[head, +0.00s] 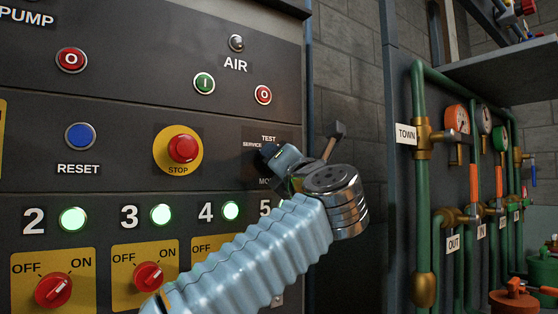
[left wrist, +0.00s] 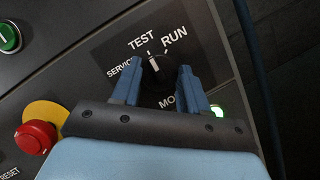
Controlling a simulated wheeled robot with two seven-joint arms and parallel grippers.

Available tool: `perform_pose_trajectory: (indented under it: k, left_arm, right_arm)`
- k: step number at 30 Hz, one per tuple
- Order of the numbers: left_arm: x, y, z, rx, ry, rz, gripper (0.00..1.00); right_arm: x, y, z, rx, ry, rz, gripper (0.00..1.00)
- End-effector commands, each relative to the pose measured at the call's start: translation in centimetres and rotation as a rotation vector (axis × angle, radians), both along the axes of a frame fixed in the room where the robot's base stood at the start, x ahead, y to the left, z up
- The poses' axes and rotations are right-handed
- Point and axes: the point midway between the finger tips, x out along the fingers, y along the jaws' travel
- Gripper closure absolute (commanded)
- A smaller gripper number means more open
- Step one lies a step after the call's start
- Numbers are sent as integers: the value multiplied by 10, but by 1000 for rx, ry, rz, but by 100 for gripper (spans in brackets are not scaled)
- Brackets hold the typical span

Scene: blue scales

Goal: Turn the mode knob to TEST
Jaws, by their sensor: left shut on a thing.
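The mode knob (left wrist: 153,63) is dark with a white pointer line, on the dark panel in the left wrist view. Labels SERVICE, TEST and RUN arc around it. The pointer aims up, close to the right end of the word TEST. My left gripper (left wrist: 157,76) has its two blue fingers on either side of the knob and is shut on it. In the head view my left gripper (head: 273,156) is at the panel's right part, and it hides the knob and part of the labels. My right gripper is in neither view.
A red STOP button (head: 184,149) on a yellow disc is left of the gripper. Green and red AIR buttons (head: 204,83) are above. Lit lamps (head: 231,210) and red OFF/ON switches (head: 149,276) are below. Green pipes (head: 420,180) with gauges stand at right.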

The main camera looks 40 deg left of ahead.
Motion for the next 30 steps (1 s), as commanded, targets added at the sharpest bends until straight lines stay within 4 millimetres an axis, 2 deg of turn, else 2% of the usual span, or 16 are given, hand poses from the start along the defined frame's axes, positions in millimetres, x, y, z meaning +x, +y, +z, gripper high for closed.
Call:
perform_pose_trajectory:
  k: [10, 11, 15, 25, 30]
  left_arm:
    - [0, 0, 0, 0, 2, -2, 87]
    - [0, 0, 0, 0, 2, -2, 52]
    - [0, 0, 0, 0, 1, 0, 31]
    - [-1, -3, -2, 0, 0, -1, 31]
    - [-13, -24, -12, 2, 1, -5, 31]
  right_arm:
    - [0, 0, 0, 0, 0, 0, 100]
    - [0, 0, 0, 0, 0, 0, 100]
    - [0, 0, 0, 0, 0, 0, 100]
    - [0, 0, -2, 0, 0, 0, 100]
    - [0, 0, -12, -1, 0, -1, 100]
